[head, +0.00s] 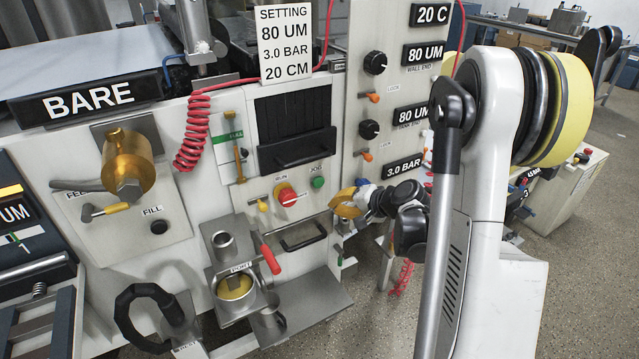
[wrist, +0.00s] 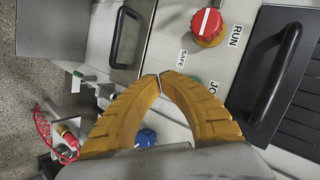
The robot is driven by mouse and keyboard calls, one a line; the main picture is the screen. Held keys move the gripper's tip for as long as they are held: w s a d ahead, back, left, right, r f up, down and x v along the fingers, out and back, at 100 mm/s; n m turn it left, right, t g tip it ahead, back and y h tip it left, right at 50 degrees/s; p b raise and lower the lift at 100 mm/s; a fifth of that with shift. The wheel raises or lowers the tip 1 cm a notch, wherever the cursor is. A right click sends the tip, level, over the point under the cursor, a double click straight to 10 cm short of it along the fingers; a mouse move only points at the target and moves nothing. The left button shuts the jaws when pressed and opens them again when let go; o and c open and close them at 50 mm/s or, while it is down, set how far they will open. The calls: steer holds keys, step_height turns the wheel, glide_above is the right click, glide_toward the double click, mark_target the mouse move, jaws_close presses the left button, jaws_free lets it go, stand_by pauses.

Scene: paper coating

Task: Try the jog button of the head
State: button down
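The jog button (head: 318,183) is a small green round button on the panel, under the JOG label, right of the red RUN knob (head: 286,194). In the wrist view the jog button is mostly hidden behind the right finger; only bits of green show. My gripper (head: 338,206) has yellow ribbed fingers and is below and right of the button in the head view. In the wrist view the fingertips of my gripper (wrist: 159,76) meet with nothing seen between them. I cannot tell how far the tips are from the panel.
A black handle (head: 303,236) is below the buttons, and a dark slatted cover (head: 296,125) with a handle is above. A red lever (head: 270,259) sticks out at the lower left. Two black knobs (head: 375,62) (head: 369,129) are on the panel to the upper right.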

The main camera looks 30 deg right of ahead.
steer(key=w, duration=0.6)
steer(key=shift+w, duration=0.3)
steer(key=shift+a, duration=0.1)
stand_by(1.1)
steer(key=shift+w, duration=0.4)
steer(key=shift+w, duration=0.5)
stand_by(0.6)
stand_by(0.3)
steer(key=shift+s, duration=0.9)
steer(key=shift+s, duration=0.15)
steer(key=s+b, duration=0.1)
steer(key=s, duration=0.3)
steer(key=shift+s, duration=0.35)
